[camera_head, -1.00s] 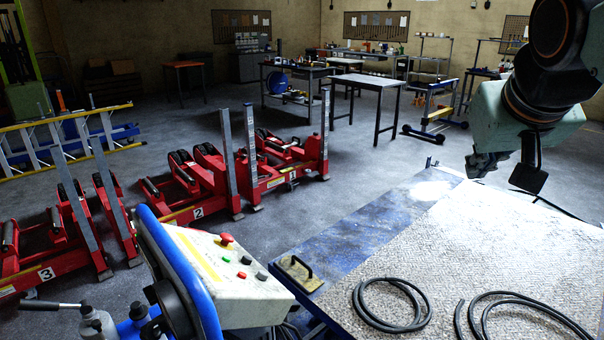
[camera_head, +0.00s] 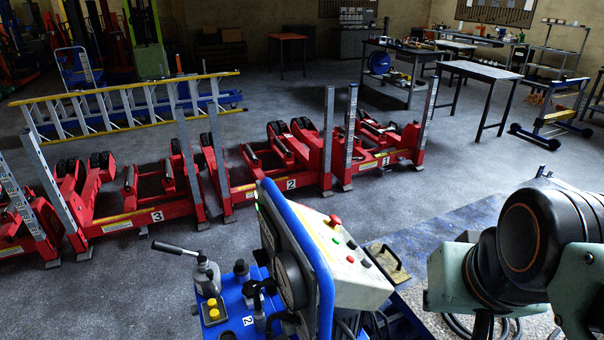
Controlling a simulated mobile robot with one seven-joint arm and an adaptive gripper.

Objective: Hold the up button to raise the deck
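The control box (camera_head: 352,285) has a pale sloping top and stands at lower centre, beside an upright blue panel (camera_head: 312,260). On its top are a red mushroom button (camera_head: 335,221), a green button (camera_head: 335,240), a black button (camera_head: 351,244), a flat red button (camera_head: 350,259) and a grey-black button (camera_head: 366,263). Their labels are too small to read, so I cannot tell which is up. A blue flat surface (camera_head: 440,226), perhaps the deck, shows behind my arm. My arm is at lower right, apart from the buttons; my gripper's fingers are out of frame.
A beige plate with a black handle (camera_head: 384,262) lies right of the box. A blue unit with levers and yellow caps (camera_head: 225,310) stands left of it. Red numbered lifts (camera_head: 290,185) and a yellow-edged ladder (camera_head: 120,105) stand behind. Grey floor between is open.

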